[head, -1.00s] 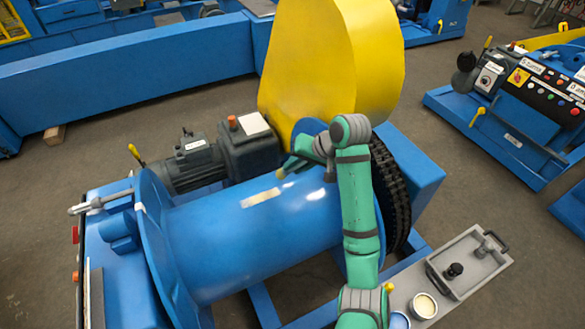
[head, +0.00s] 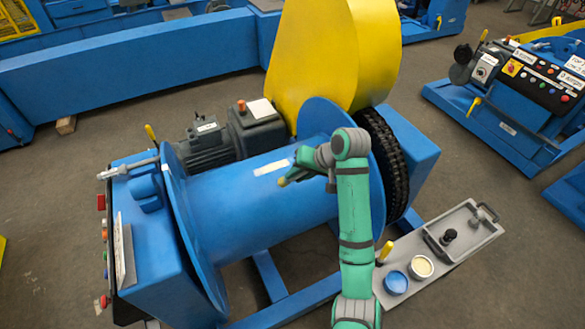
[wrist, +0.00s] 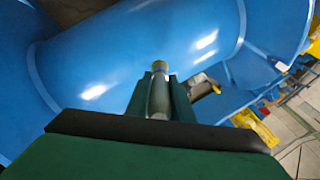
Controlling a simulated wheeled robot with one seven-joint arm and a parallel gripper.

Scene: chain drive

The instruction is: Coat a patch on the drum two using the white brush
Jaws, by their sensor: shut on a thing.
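The blue drum (head: 250,215) lies across the middle of the head view between two round flanges. A pale streak (head: 272,167) shows on its upper side; I cannot tell whether it is coating or glare. The drum also fills much of the wrist view (wrist: 120,60). My gripper (head: 302,172) is above the drum, right of the streak. In the wrist view its green fingers are shut on a slim grey-white brush (wrist: 160,95) with a yellowish tip. The tip (head: 283,182) points at the drum; I cannot tell whether it touches. I see no number on the drum.
A grey tray (head: 463,255) at right holds a blue pot (head: 397,283), a cream-filled pot (head: 422,267) and a yellow-tipped item (head: 386,250). A yellow guard (head: 315,55) and black chain (head: 385,150) stand right of the drum. A motor (head: 215,145) sits behind it.

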